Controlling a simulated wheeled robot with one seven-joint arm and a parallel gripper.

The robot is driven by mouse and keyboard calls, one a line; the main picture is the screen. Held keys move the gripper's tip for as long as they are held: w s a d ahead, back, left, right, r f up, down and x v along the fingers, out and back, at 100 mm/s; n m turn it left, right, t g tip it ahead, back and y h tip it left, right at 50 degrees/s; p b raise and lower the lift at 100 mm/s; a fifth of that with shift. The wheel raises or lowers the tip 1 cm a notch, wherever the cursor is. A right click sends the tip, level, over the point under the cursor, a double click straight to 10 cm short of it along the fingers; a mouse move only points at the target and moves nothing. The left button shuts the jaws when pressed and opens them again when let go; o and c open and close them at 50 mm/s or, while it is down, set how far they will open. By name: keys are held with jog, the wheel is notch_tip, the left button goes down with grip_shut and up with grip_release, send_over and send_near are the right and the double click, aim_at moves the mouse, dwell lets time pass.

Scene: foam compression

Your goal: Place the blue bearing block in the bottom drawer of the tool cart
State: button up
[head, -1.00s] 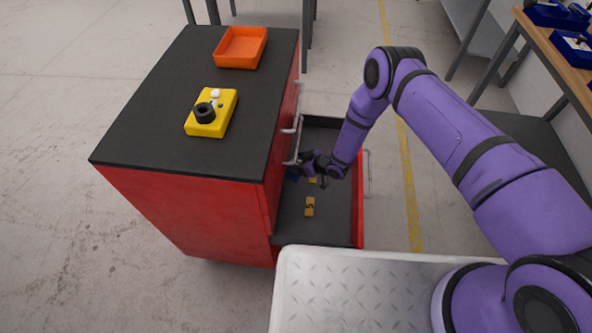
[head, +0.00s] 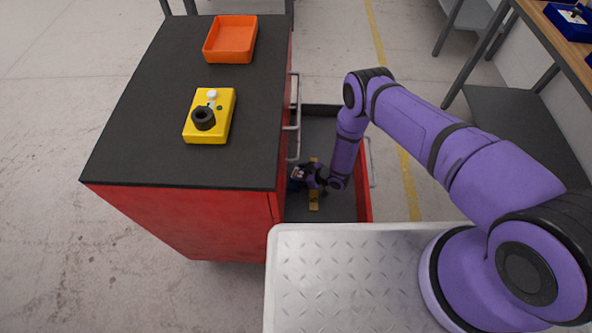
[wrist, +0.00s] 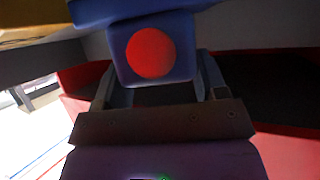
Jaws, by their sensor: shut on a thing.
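The red tool cart (head: 190,222) has a black top, and its low drawer (head: 322,127) is pulled out to the right. My gripper (head: 304,178) is down inside the drawer, close to the cart body. It is shut on the blue bearing block (wrist: 118,68), which shows a round red face in the wrist view between the two fingers. In the head view the block is small, dark and mostly hidden by my gripper. I cannot tell whether the block touches the drawer floor.
Yellow-brown pieces (head: 314,204) lie in the drawer beside my gripper. The drawer's red outer wall (head: 363,190) stands to the right. A yellow control box (head: 222,125) and an orange tray (head: 231,40) are on the cart top. Drawer handles (head: 297,127) stick out above.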

jog(key=shift+f, duration=0.1)
jog(key=o, duration=1.3)
jog(key=v, duration=1.2)
